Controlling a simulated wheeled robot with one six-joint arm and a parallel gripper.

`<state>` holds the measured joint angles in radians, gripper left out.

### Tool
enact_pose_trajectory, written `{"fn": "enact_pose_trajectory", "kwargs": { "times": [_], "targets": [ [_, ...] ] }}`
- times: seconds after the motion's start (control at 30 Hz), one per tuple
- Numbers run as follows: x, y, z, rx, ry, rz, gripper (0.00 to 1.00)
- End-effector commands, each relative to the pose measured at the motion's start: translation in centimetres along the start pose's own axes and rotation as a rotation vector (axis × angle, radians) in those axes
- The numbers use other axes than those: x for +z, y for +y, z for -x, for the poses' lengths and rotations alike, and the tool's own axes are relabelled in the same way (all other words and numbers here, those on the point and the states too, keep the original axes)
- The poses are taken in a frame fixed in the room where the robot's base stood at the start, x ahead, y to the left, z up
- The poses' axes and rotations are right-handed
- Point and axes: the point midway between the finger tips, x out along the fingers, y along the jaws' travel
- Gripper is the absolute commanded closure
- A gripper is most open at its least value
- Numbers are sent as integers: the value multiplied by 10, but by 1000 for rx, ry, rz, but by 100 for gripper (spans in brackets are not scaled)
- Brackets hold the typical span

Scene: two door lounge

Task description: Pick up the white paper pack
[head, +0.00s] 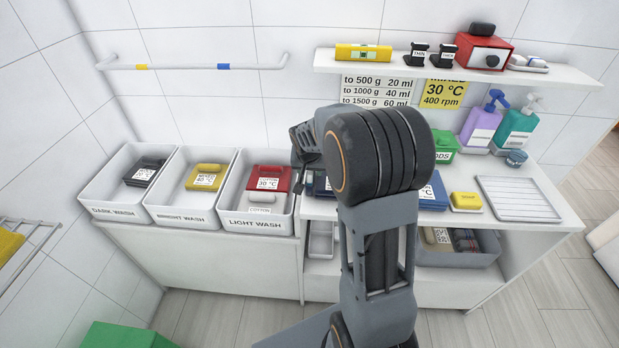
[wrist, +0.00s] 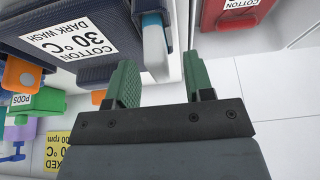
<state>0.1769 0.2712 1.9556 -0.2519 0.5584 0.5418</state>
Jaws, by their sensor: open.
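I cannot pick out a white paper pack with certainty. Beyond the fingertips is a small white and pale blue block (wrist: 155,50), beside a dark blue bundle (wrist: 85,50) labelled COTTON DARK WASH 30 °C. In the head view my arm hides the fingertips and part of the counter.
The dark wash bin (head: 103,196) and bright wash bin (head: 160,208) stand left of the light wash bin (head: 244,223). A wall shelf (head: 560,73) hangs above the counter. A white drying rack (head: 525,195) and bottles stand at right. The floor (head: 225,320) in front is partly clear.

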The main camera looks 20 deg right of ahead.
Motion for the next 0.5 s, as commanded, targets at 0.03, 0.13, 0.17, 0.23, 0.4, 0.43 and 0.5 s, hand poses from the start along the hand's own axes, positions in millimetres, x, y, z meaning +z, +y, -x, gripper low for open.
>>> {"fn": "enact_pose_trajectory", "kwargs": {
  "times": [0.03, 0.13, 0.17, 0.23, 0.4, 0.43, 0.5],
  "targets": [
    [0, 0, -5, 1, -2, 0, 52],
    [0, 0, -10, 0, 0, 0, 52],
    [0, 0, -11, 0, 0, 0, 52],
    [0, 0, -12, -1, 1, 0, 52],
    [0, 0, -11, 0, 1, -1, 53],
    [0, 0, -11, 0, 1, -1, 56],
    [0, 0, -11, 0, 0, -1, 63]
  ]
}}
